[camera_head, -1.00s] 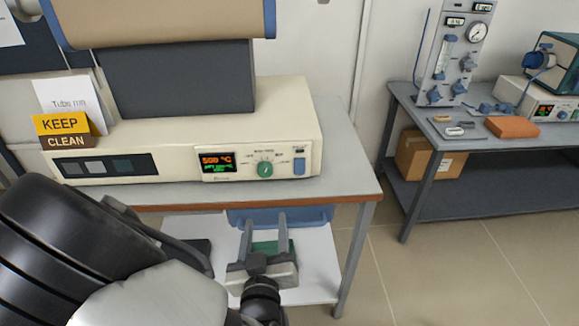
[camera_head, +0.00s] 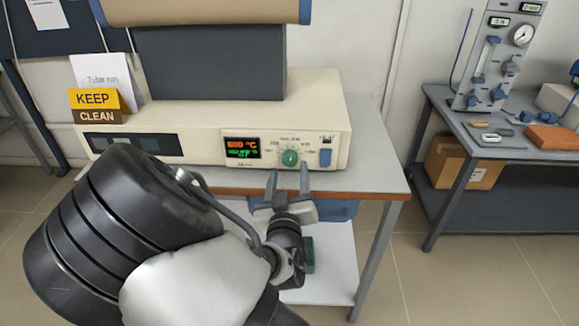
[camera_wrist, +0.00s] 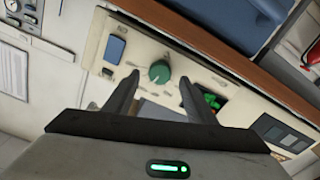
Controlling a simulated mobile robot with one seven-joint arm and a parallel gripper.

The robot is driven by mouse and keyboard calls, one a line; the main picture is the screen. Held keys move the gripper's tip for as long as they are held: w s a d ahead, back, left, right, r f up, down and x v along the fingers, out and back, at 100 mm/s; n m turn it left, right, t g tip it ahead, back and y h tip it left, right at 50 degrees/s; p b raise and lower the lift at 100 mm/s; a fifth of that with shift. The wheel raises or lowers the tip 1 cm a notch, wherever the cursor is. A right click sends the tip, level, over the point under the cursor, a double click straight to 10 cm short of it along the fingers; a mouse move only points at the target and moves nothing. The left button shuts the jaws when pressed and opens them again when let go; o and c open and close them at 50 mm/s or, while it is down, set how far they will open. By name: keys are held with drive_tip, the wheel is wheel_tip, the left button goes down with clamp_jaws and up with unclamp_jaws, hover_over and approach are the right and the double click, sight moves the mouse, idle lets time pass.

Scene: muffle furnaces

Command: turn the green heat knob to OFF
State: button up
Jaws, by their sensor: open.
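The green heat knob (camera_head: 290,158) sits on the cream front panel of the furnace control unit (camera_head: 210,112), between the lit display (camera_head: 242,148) and a blue switch (camera_head: 325,157). It also shows in the wrist view (camera_wrist: 159,71), seen between and beyond my fingers. My gripper (camera_head: 288,176) is open and empty, its two fingers pointing at the panel just below the knob in the head view. I see no contact with the knob. The knob's exact pointer position is too small to read.
The unit stands on a grey bench (camera_head: 375,165) with a wooden front edge. A "KEEP CLEAN" sign (camera_head: 97,105) leans at its left end. A second bench (camera_head: 445,105) at the right holds a gauge panel (camera_head: 497,60) and an orange block (camera_head: 551,138). Floor between the benches is clear.

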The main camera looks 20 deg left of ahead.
sight(290, 162)
drive_tip(key=shift+x, duration=1.9)
drive_tip(key=c, duration=1)
drive_tip(key=shift+c, duration=0.2)
